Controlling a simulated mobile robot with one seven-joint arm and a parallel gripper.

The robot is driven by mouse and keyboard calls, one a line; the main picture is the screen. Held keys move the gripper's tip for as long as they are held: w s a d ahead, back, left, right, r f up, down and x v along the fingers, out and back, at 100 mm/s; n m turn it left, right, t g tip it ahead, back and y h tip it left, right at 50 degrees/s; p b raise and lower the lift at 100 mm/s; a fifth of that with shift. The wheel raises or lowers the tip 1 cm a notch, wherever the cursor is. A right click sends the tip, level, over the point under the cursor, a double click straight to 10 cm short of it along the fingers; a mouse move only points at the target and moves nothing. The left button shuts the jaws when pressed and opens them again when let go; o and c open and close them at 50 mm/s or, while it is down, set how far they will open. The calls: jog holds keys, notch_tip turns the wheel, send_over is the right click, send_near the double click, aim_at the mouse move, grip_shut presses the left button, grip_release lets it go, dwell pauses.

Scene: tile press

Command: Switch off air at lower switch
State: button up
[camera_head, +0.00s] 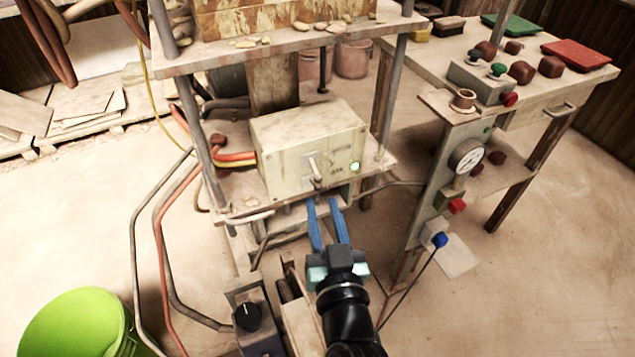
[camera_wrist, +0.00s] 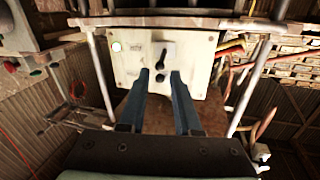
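A cream control box (camera_head: 310,140) sits on the press's lower shelf, with a pale lever switch (camera_head: 315,172) on its front and a lit green lamp (camera_head: 354,167) beside it. My gripper (camera_head: 323,201) has its blue fingers apart, with their tips just below and in front of the lever in the head view. In the wrist view, which appears turned over, the box (camera_wrist: 190,68) faces my open fingers (camera_wrist: 159,76). The lever (camera_wrist: 161,60) looks dark there and lies between and beyond the fingertips. Nothing is held. I cannot tell whether a finger touches the lever.
Grey posts (camera_head: 197,130) and red and yellow hoses (camera_head: 232,157) stand left of the box. A post at right carries a gauge (camera_head: 466,156), a red knob (camera_head: 457,206) and a blue knob (camera_head: 440,240). A green bucket (camera_head: 80,325) is at lower left.

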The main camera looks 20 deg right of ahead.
aim_at(318, 183)
jog(key=x, duration=0.5)
jog(key=shift+w+d, duration=0.1)
jog(key=shift+w, duration=0.25)
grip_shut()
